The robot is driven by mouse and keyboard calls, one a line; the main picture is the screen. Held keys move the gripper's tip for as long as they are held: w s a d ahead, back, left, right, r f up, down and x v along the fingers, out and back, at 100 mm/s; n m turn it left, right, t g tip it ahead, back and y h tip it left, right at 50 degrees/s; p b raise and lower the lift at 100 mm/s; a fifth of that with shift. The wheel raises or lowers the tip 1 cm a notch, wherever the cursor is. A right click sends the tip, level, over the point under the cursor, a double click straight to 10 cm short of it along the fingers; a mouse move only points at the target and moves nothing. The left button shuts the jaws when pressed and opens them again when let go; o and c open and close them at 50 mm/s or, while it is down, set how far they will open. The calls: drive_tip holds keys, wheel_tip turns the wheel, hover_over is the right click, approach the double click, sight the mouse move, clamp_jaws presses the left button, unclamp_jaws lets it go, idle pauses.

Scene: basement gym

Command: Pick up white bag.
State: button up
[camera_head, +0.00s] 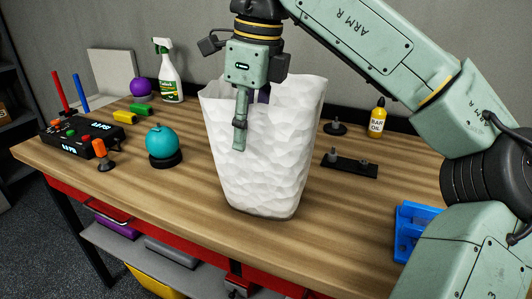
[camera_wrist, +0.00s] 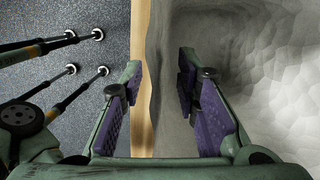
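The white bag (camera_head: 265,180) stands upright and open-topped on the wooden workbench, with a faceted, crinkled surface. My gripper (camera_head: 250,122) reaches down at the bag's near rim. One finger is outside, in front of the bag's wall; the other goes down inside the bag, its lower part hidden by the wall. In the wrist view my gripper (camera_wrist: 160,75) has its fingers apart, with the rim of the bag (camera_wrist: 265,60) running between them. A gap shows between the left finger and the wall; whether the right finger touches the wall I cannot tell.
On the workbench (camera_head: 190,200), a teal apple-like object (camera_head: 162,141) on a black base stands left of the bag. A spray bottle (camera_head: 168,72) stands behind, left. A black plate (camera_head: 349,165), yellow oil bottle (camera_head: 377,118) and blue holder (camera_head: 412,230) are to the right.

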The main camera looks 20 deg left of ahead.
drive_tip(key=shift+a+f, duration=0.1)
drive_tip(key=shift+f, duration=0.85)
clamp_jaws()
